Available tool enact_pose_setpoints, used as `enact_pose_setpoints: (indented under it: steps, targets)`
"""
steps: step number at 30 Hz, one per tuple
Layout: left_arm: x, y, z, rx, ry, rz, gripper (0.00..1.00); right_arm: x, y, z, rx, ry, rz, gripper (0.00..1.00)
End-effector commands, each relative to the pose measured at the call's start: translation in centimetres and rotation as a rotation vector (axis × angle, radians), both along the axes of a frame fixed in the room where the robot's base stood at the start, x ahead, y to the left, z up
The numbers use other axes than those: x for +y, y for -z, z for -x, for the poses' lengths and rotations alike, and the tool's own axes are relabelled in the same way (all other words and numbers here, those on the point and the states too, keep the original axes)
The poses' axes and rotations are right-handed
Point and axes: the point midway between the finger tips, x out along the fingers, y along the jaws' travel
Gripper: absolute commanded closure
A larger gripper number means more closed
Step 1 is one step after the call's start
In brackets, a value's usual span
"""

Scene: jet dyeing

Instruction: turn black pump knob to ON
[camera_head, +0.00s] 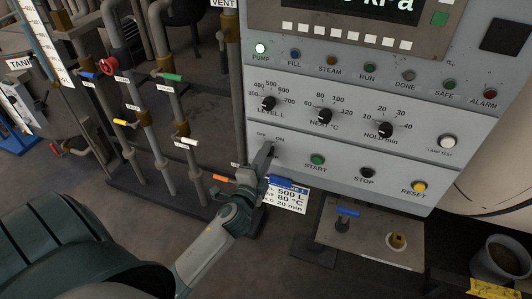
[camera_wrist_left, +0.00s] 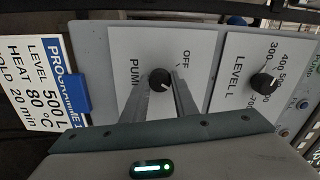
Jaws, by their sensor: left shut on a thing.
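The black pump knob (camera_wrist_left: 159,79) sits on a white plate marked PUMP and OFF in the left wrist view. My left gripper (camera_wrist_left: 165,84) is shut on it, with one finger on each side. A small pale pointer mark shows on the knob's face, but its exact setting is hard to read. In the head view my left gripper (camera_head: 268,152) reaches up to the panel just below the OFF and ON labels and mostly hides the knob. The PUMP lamp (camera_head: 260,48) looks brightly lit. My right gripper is not in view.
The LEVEL knob (camera_head: 268,103), HEAT knob (camera_head: 325,116) and HOLD knob (camera_head: 385,130) are above. The green START button (camera_head: 317,160) is to the right. A programme card (camera_head: 287,197) hangs below. Pipes with coloured valve handles stand at the left.

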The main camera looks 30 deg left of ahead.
Motion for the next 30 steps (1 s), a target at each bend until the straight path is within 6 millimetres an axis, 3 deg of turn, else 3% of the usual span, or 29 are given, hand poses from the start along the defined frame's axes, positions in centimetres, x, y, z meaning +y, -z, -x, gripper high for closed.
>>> enact_pose_setpoints:
  steps: [20,21,23,30]
  targets:
    - [-0.06,0.05,0.0,0.022,0.001,-0.09,0.96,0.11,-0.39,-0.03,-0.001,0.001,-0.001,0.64]
    - [-0.06,0.05,0.0,0.022,0.001,-0.09,0.69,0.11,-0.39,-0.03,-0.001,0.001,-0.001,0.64]
    - [-0.05,0.05,0.0,0.022,0.001,-0.09,0.55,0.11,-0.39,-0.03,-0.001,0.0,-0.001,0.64]
    - [-0.03,0.04,0.0,0.022,0.0,-0.09,0.55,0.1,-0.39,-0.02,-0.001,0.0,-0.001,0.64]
